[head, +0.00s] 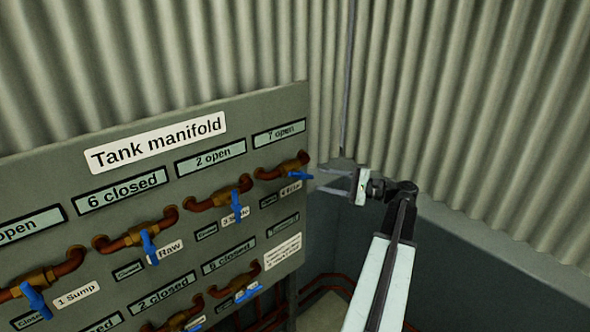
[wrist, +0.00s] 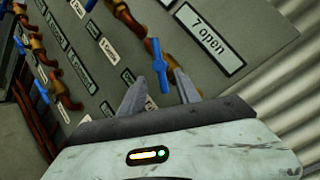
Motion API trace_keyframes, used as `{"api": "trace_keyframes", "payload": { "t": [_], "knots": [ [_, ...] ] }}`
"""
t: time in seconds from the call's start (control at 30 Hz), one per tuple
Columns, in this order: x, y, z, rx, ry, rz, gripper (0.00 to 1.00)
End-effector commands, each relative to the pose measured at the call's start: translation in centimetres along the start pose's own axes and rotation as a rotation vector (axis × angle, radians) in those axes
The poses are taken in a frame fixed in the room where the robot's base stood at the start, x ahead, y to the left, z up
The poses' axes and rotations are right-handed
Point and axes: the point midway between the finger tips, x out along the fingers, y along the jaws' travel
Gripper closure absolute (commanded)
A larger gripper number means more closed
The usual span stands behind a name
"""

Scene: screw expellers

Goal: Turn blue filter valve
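The blue filter valve handle (head: 298,175) is on a copper pipe at the upper right of the Tank manifold panel, under a "7 open" display. A small label beneath it seems to read "4 Filtr". In the head view the handle lies roughly level, pointing right. My gripper (head: 325,179) is just right of it, fingers pointing left toward it. In the wrist view the handle (wrist: 159,66) shows between the spread fingers of my gripper (wrist: 158,80). The fingers are open and do not visibly grip it. I cannot tell whether either finger touches it.
The panel (head: 145,203) carries several other blue-handled valves, including the one (head: 237,206) just left of the filter valve and one (head: 245,292) below. Corrugated walls (head: 480,120) close in behind and to the right. A thin vertical conduit (head: 347,80) runs behind my gripper.

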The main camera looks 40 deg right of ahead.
Motion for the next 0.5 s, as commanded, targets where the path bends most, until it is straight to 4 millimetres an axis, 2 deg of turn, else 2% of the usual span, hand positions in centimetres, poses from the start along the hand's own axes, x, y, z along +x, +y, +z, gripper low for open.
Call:
{"api": "trace_keyframes", "payload": {
  "t": [0.13, 0.23, 0.5],
  "knots": [
    [-0.2, -0.1, 0.0, 0.000, 0.001, -0.005, 0.61],
    [0.5, 0.0, 0.0, 0.000, 0.000, -0.003, 0.61],
    [5.3, 0.0, 0.0, -0.001, -0.001, -0.001, 0.61]
  ]
}}
